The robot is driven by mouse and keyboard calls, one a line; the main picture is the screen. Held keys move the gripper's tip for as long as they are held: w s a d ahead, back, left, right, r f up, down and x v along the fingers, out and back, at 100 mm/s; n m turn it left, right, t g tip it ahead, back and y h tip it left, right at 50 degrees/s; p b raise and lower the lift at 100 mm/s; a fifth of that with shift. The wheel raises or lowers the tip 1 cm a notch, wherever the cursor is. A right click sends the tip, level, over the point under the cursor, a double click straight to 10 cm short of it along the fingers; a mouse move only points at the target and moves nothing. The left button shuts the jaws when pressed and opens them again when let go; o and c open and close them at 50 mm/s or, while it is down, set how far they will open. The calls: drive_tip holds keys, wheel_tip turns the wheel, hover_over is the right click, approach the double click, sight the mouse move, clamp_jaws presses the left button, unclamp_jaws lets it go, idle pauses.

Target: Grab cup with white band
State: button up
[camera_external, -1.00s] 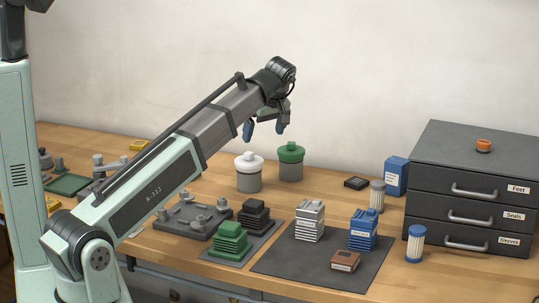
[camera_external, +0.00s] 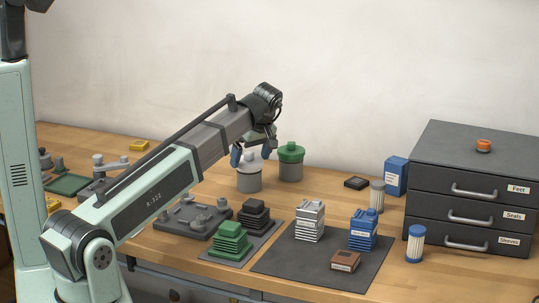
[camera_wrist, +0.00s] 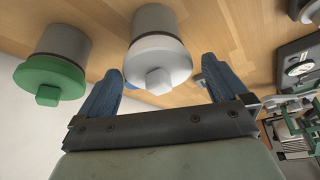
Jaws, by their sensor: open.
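The cup with the white band (camera_external: 248,182) is a grey cylinder with a white, knobbed lid. It stands upright on the wooden table in the external view, its top partly hidden by my gripper (camera_external: 252,157). In the wrist view, the white-banded cup (camera_wrist: 158,58) lies between and beyond the two blue fingers of my gripper (camera_wrist: 160,66). The fingers are spread, with nothing held. Whether they touch the lid cannot be told. A similar cup with a green band (camera_external: 291,165) stands just right of it; the wrist view shows this green-lidded cup (camera_wrist: 52,75) at left.
A grey fixture plate (camera_external: 180,222) and stacked green parts (camera_external: 230,242) sit nearer the front. A dark mat (camera_external: 285,262) carries a white stack, a blue container and a brown block. A dark drawer cabinet (camera_external: 470,150) stands at right.

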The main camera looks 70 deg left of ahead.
drive_tip(key=shift+x, duration=2.55)
drive_tip(key=shift+w+a, duration=0.1)
drive_tip(key=shift+a, duration=0.1)
drive_tip(key=c, duration=0.8)
drive_tip(key=shift+r, duration=0.15)
